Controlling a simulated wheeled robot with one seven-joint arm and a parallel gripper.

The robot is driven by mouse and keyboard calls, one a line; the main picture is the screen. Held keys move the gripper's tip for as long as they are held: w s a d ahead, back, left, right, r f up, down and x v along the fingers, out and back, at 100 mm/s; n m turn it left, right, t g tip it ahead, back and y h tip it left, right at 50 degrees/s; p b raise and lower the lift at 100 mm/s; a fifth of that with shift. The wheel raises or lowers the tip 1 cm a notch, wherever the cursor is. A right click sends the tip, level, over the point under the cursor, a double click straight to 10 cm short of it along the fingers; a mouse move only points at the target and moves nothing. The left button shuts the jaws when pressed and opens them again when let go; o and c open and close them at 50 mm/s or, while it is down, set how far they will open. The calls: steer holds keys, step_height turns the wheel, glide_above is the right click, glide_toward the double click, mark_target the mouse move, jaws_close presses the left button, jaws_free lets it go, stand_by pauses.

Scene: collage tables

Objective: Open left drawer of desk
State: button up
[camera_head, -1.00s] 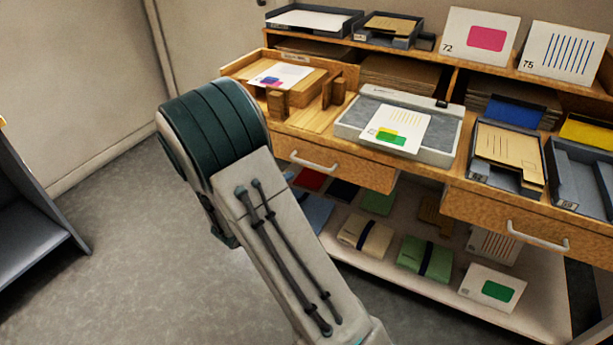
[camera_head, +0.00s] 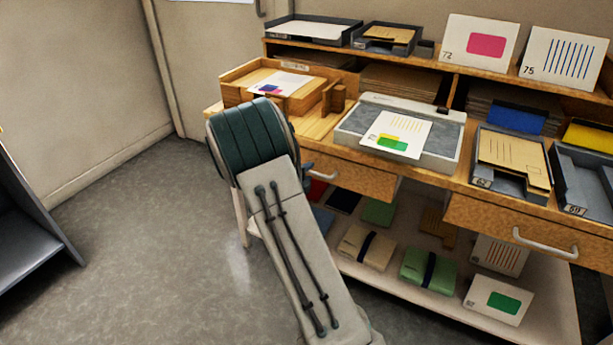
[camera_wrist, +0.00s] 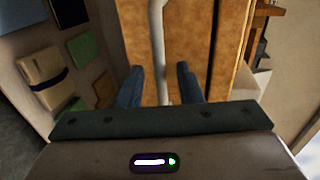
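The desk's left drawer (camera_head: 355,178) has a light wooden front and looks closed in the head view. In the wrist view, the pale bar handle (camera_wrist: 158,45) runs up the picture in front of the drawer's wooden front (camera_wrist: 190,40). My gripper (camera_wrist: 160,80) is open, with one dark blue finger on each side of the handle and gaps between them. I cannot tell whether either finger touches it. In the head view my gripper is mostly hidden behind my arm.
The right drawer (camera_head: 500,225) is closed, with its own bar handle (camera_head: 545,243). A grey scale-like device (camera_head: 350,127) and trays stand on the desktop. Below is a shelf (camera_head: 400,280) with bundles and cards. A dark grey unit (camera_head: 30,235) stands left; floor between is clear.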

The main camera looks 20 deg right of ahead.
jaws_close()
steer(key=shift+a, duration=0.1)
steer(key=f+p+v, duration=0.3)
steer(key=p+v, duration=0.1)
steer(key=v, duration=0.9)
steer(key=a+f+p+v, duration=0.1)
steer(key=f+p+v, duration=0.2)
steer(key=v, duration=1.1)
steer(key=s+f+p+v, duration=0.1)
steer(key=p+v, duration=0.6)
steer(key=v, duration=0.7)
steer(key=shift+a+f, duration=0.3)
steer(key=shift+f, duration=0.6)
steer(key=shift+s+a, duration=0.1)
